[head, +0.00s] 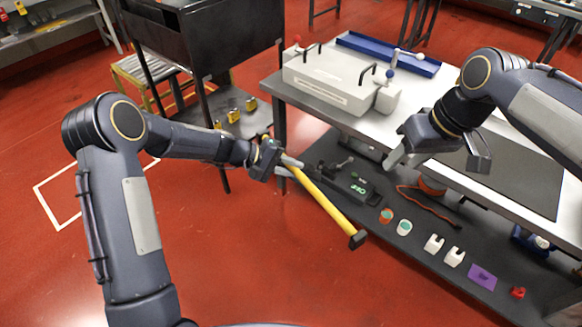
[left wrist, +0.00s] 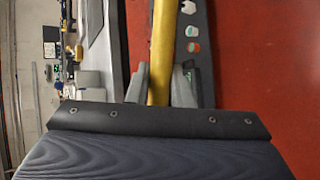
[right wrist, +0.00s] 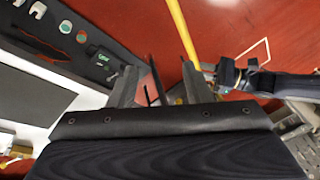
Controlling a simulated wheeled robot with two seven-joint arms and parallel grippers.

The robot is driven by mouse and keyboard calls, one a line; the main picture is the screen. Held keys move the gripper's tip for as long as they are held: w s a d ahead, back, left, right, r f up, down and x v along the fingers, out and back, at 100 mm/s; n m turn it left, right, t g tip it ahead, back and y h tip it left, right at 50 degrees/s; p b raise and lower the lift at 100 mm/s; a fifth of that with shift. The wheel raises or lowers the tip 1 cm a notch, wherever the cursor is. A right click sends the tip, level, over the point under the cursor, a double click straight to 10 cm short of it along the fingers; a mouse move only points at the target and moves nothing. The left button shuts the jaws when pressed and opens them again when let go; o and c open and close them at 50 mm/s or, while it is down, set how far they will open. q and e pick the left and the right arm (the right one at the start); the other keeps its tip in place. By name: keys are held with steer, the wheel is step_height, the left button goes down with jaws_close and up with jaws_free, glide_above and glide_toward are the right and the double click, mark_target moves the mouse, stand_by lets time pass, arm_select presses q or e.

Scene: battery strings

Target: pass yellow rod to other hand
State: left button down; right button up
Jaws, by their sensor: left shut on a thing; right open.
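The yellow rod (head: 322,204) has a dark end cap and slants down to the right in the head view, in the air in front of the workbench. My left gripper (head: 289,165) is shut on the rod near its upper end. The rod (left wrist: 162,50) runs between the left fingers in the left wrist view. My right gripper (head: 393,160) is open and empty, to the right of the rod above the bench's front edge. In the right wrist view the rod (right wrist: 182,32) lies beyond the right fingers, apart from them.
The workbench (head: 475,160) carries a white fixture (head: 330,82) and a blue tray (head: 388,55). Its lower shelf (head: 400,240) holds cups, white blocks, a purple card (head: 482,277) and a red part (head: 517,292). A black cabinet (head: 215,35) stands at the back left. The red floor in front is clear.

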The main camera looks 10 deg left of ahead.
steer(key=s+d+f+m+t, duration=0.2)
steer(key=s+d+f+m, duration=0.1)
steer(key=s, duration=0.6)
steer(key=s+d+f+m+t, duration=0.2)
steer(key=s+f+m, duration=0.1)
steer(key=s, duration=0.7)
steer(key=shift+d+f+y, duration=0.3)
steer(key=shift+d+f, duration=0.1)
steer(key=shift+f, duration=0.25)
steer(key=shift+s, duration=0.1)
